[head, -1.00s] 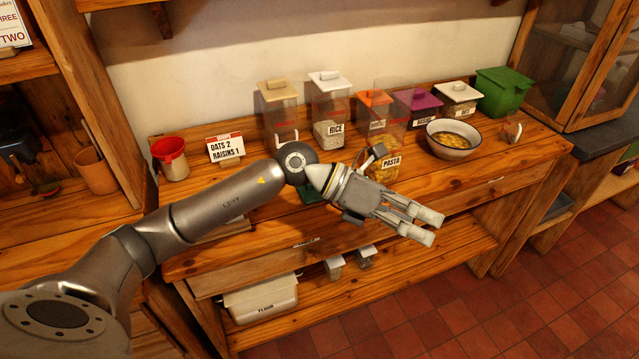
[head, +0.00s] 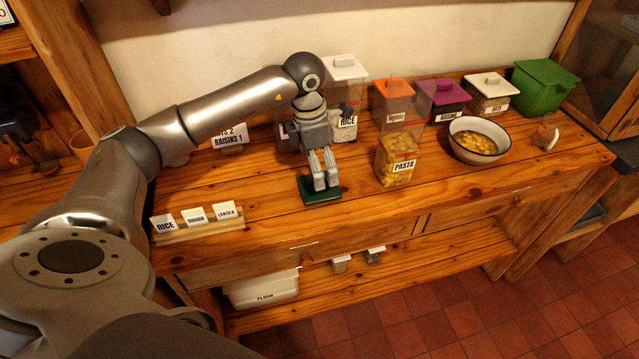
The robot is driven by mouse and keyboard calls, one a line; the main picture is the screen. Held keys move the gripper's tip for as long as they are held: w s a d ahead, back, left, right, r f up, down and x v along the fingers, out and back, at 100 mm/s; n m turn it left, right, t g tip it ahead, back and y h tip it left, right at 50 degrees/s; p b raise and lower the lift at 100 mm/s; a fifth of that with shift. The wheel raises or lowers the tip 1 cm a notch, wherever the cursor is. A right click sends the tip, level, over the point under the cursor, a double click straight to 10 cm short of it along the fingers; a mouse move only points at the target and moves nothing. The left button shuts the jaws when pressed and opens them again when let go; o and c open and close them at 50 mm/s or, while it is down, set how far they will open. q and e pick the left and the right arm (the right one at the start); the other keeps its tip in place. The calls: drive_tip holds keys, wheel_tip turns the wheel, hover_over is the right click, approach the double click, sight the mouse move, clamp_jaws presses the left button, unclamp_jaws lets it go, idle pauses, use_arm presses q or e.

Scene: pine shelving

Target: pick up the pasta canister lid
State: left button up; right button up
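A dark green square lid (head: 306,196) lies flat on the tabletop, left of the clear pasta canister (head: 398,172), whose top is open. My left gripper (head: 326,181) points down over the lid, its fingertips at the lid's middle. The fingers are close together and hide the lid's centre, so I cannot tell whether they hold its handle. The lid appears to rest on the wood. My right gripper is not in view.
Behind stand the rice canister (head: 346,124), an orange-lidded canister (head: 396,90) and a purple-lidded one (head: 443,92). A bowl of food (head: 480,152) is to the right, a label rack (head: 196,232) to the left. Bare wood lies around the lid.

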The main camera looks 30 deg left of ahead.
use_arm(q)
drive_tip(key=shift+f, duration=0.45)
drive_tip(key=shift+w+f, duration=0.15)
drive_tip(key=shift+f, duration=0.1)
wheel_tip(320, 180, down, 4)
drive_tip(key=shift+a+f+p, duration=0.1)
drive_tip(key=shift+f+p, duration=0.05)
drive_tip(key=shift+p, duration=0.9)
drive_tip(key=shift+f, duration=0.25)
drive_tip(key=shift+w+f, duration=0.1)
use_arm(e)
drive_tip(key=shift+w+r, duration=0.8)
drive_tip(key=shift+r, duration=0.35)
use_arm(q)
drive_tip(key=shift+c, duration=0.4)
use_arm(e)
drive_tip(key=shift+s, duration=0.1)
use_arm(q)
drive_tip(key=c, duration=0.7)
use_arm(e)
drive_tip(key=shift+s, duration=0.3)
